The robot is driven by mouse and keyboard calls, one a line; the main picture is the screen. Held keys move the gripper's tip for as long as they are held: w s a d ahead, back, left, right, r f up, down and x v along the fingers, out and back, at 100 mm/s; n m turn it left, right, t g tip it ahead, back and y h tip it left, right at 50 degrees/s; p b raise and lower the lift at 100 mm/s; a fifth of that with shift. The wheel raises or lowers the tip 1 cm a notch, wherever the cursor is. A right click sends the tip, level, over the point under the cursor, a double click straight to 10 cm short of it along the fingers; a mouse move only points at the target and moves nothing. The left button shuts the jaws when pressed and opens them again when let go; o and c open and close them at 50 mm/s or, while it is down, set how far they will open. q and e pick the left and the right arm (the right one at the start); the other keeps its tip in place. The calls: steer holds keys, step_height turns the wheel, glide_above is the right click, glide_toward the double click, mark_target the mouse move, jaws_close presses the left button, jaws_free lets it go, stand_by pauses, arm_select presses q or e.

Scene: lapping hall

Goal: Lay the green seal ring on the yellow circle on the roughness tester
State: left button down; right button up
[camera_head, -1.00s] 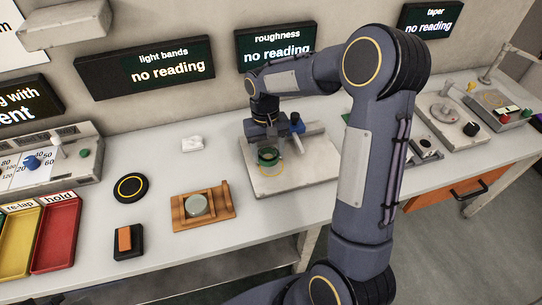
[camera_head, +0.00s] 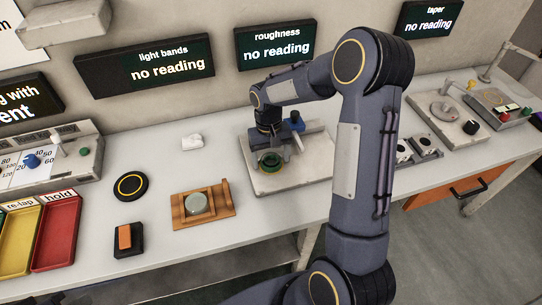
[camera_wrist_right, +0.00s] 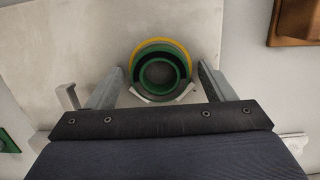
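The green seal ring (camera_head: 271,162) is down at the plate of the roughness tester (camera_head: 310,168). In the right wrist view the ring (camera_wrist_right: 160,50) lies over the yellow circle (camera_wrist_right: 158,41), whose far edge shows as an arc beyond it; the rest is hidden. My right gripper (camera_wrist_right: 162,78) is low over the plate, its fingers on either side of the ring with a narrow gap at each side, so it looks open. My left gripper is not in view.
A wooden holder (camera_head: 228,207) with a pale green disc sits to the left. A black round pad (camera_head: 131,187) and red tray (camera_head: 57,235) are further left.

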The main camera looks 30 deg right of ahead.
mark_target(269, 155)
step_height(269, 155, up, 12)
steer(key=w, duration=0.2)
steer(key=s+r+t+y, duration=0.1)
steer(key=s+r+t, duration=0.1)
steer(key=s+r, duration=0.4)
steer(key=s+a+f+t+y, duration=0.1)
steer(key=s+a+t, duration=0.1)
steer(key=s, duration=0.7)
steer(key=s+a+n+t+y, duration=0.1)
steer(key=s+a+t, duration=0.2)
steer(key=s, duration=0.6)
steer(key=shift+a+f, duration=0.4)
steer(key=shift+a, duration=0.75)
steer(key=shift+s, duration=0.1)
